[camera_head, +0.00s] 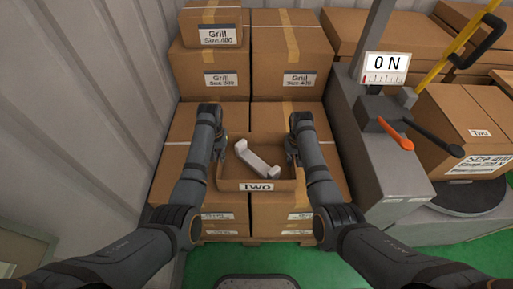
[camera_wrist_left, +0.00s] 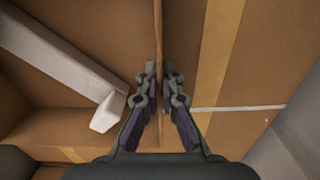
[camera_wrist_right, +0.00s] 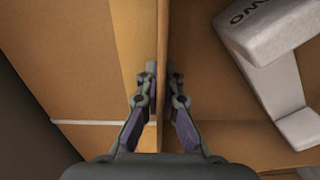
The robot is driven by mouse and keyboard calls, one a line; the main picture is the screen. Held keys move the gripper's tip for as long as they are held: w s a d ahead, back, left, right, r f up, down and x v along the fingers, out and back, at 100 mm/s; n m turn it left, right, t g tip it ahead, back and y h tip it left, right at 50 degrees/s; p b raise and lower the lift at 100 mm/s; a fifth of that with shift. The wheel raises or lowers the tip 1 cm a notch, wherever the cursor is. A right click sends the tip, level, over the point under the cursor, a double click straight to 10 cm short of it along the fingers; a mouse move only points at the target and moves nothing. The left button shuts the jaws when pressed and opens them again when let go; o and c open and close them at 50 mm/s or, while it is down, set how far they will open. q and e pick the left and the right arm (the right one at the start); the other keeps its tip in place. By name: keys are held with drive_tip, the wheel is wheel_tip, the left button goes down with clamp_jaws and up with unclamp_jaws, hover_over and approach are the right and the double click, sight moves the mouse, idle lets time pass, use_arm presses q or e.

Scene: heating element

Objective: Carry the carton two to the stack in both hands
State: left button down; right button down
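The open-topped carton two (camera_head: 283,187) is in the middle of the head view, with its "Two" label on the near wall. A white bracket-shaped part (camera_head: 259,160) lies inside it. My left gripper (camera_head: 221,150) is shut on its left wall, and my right gripper (camera_head: 291,150) is shut on its right wall. Each wrist view shows the wall edge between the fingers, in the left (camera_wrist_left: 161,75) and in the right (camera_wrist_right: 161,75). The carton is over the front cartons of the stack (camera_head: 221,215). I cannot tell whether it touches them.
Taller cartons labelled "Grill" (camera_head: 290,52) stand behind. A grey machine with a "0 N" display (camera_head: 386,65) and an orange-tipped lever (camera_head: 395,134) stands close on the right. Beyond it is another carton marked "Two" (camera_head: 455,128). A corrugated wall (camera_head: 100,80) is on the left.

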use_arm(q)
drive_tip(key=c, duration=1.8)
unclamp_jaws()
drive_tip(key=shift+p, duration=0.35)
use_arm(e)
drive_tip(key=c, duration=1.8)
unclamp_jaws()
use_arm(q)
drive_tip(key=shift+o, duration=1.4)
use_arm(e)
drive_tip(key=shift+o, duration=1.4)
use_arm(q)
drive_tip(key=shift+r, duration=0.1)
use_arm(e)
wheel_tip(320, 180, up, 12)
use_arm(q)
wheel_tip(320, 180, up, 12)
